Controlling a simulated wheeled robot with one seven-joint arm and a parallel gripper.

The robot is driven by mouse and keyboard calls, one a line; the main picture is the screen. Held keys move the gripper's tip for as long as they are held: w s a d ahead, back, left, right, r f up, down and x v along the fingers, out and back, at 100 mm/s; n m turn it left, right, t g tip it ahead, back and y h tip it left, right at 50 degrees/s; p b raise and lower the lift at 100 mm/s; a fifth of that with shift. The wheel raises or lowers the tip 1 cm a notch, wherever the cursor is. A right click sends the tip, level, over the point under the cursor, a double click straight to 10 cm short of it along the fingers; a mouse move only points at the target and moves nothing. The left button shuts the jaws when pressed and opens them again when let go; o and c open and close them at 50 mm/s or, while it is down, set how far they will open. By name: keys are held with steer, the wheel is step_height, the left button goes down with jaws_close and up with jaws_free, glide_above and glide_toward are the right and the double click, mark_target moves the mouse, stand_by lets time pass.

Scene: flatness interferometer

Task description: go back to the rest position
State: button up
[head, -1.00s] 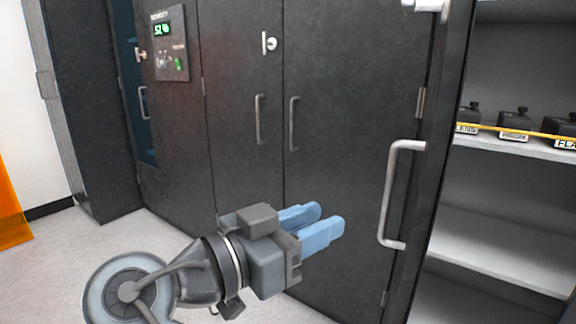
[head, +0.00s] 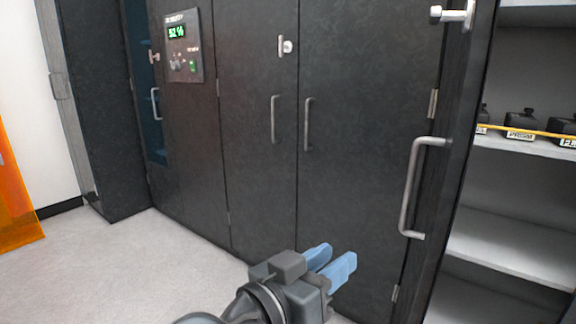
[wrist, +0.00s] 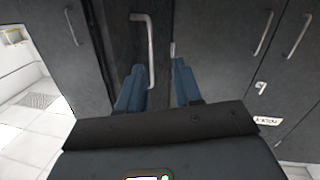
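My gripper (head: 335,262) is low in the head view, in front of the dark cabinet doors (head: 262,180). Its two blue fingers stand apart with nothing between them. In the wrist view the open fingers (wrist: 160,88) point toward the dark doors, and a long bar handle (wrist: 150,50) shows beyond and between them. I cannot tell the exact gap, but no contact with the handle shows.
An open cabinet with white shelves (head: 510,252) and black labelled containers (head: 521,120) stands at the right. A large bar handle (head: 412,188) juts from the door beside it. A control panel (head: 183,46) is at upper left. Pale floor (head: 130,270) is clear at lower left.

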steer(key=s+d+f+n+y, duration=0.3)
steer(key=f+n, duration=0.1)
steer(key=f, duration=0.5)
steer(key=s+d+f+n+y, duration=0.2)
steer(key=d+f+n+y, duration=0.15)
steer(key=f, duration=0.45)
steer(key=s+d+f+n+y, duration=0.1)
steer(key=s+d+f+y, duration=0.2)
steer(key=s, duration=0.5)
steer(key=s+d+f+n+y, duration=0.1)
steer(key=s+f+y, duration=0.2)
steer(key=s+f, duration=0.35)
steer(key=s+d+r+m+t, duration=0.1)
steer(key=s+d+r, duration=0.2)
steer(key=s+r, duration=0.45)
steer(key=s+d+r+m+t, duration=0.15)
steer(key=s+r, duration=0.35)
steer(key=s, duration=0.6)
step_height(320, 180, up, 20)
steer(key=p, duration=1.9)
steer(key=shift+s+d+r, duration=0.15)
steer(key=shift+s+d, duration=0.05)
steer(key=shift+d, duration=0.15)
